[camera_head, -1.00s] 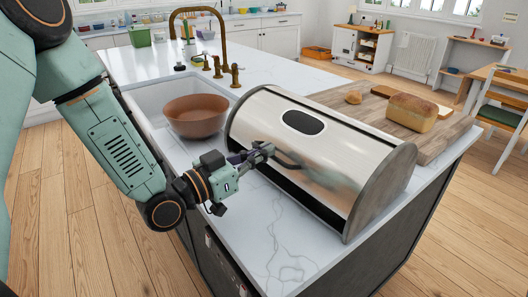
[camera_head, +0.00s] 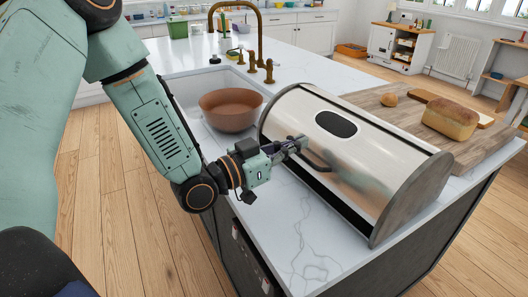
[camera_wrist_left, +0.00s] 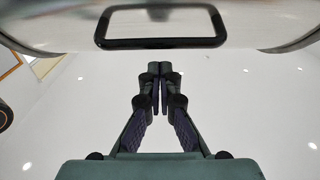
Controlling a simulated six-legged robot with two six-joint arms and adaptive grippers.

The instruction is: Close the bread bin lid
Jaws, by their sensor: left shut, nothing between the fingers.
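The bread bin has a shiny steel lid (camera_head: 350,125) with a dark oval window and wooden ends (camera_head: 410,200). The lid covers the curved front, and a dark strip shows along its lower front edge. My right gripper is not in view.
A brown bowl (camera_head: 230,110) stands at the sink, left of the bin, near a brass tap (camera_head: 250,45). A bread loaf (camera_head: 450,118) and a bun (camera_head: 389,99) lie on boards behind the bin. The marble counter (camera_head: 295,235) in front is clear.

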